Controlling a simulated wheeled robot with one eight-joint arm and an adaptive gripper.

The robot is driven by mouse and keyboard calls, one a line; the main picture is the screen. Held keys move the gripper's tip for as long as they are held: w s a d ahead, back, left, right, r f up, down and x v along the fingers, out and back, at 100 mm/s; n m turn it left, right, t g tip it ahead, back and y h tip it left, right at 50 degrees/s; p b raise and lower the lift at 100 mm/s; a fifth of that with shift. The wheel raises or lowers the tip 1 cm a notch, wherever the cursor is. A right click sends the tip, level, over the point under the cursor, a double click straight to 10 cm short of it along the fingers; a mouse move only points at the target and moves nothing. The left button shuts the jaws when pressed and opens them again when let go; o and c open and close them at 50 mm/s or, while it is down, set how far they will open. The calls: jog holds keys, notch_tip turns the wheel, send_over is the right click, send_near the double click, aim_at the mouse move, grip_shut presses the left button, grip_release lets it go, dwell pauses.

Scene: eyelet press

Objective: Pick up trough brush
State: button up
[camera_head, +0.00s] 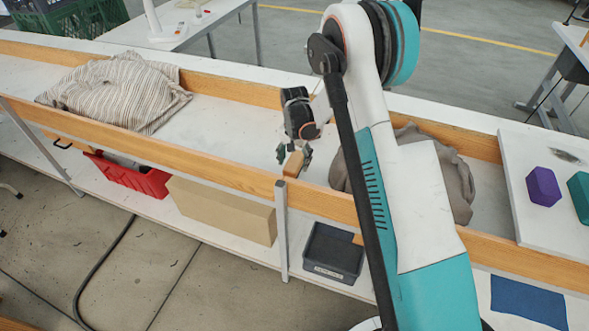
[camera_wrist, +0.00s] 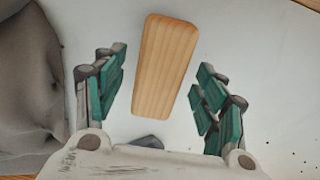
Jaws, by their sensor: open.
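The trough brush shows as a plain wooden block (camera_wrist: 165,65) in the wrist view, lying slightly tilted between my fingers. In the head view its wooden end (camera_head: 293,164) shows in the trough by the front rail, partly covered by my gripper. Its bristles are not clearly seen. My gripper (camera_wrist: 162,75) is open, with a green-padded finger on each side of the block and a visible gap on both sides. In the head view my gripper (camera_head: 292,154) is over the trough, pointing down at the block. I cannot tell how far above it the fingertips are.
A grey cloth (camera_head: 455,180) lies in the trough to the right, partly behind my arm. A striped cloth (camera_head: 118,92) lies to the left. Wooden rails (camera_head: 190,158) edge the trough. A white board (camera_head: 540,225) with purple (camera_head: 543,187) and teal blocks stands right.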

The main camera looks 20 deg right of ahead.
aim_at(295, 160)
jog(key=shift+f, duration=0.6)
jog(key=c, duration=1.3)
jog(key=shift+r, duration=0.2)
notch_tip(295, 160, up, 20)
jog(key=p, duration=0.6)
jog(key=shift+f, duration=0.1)
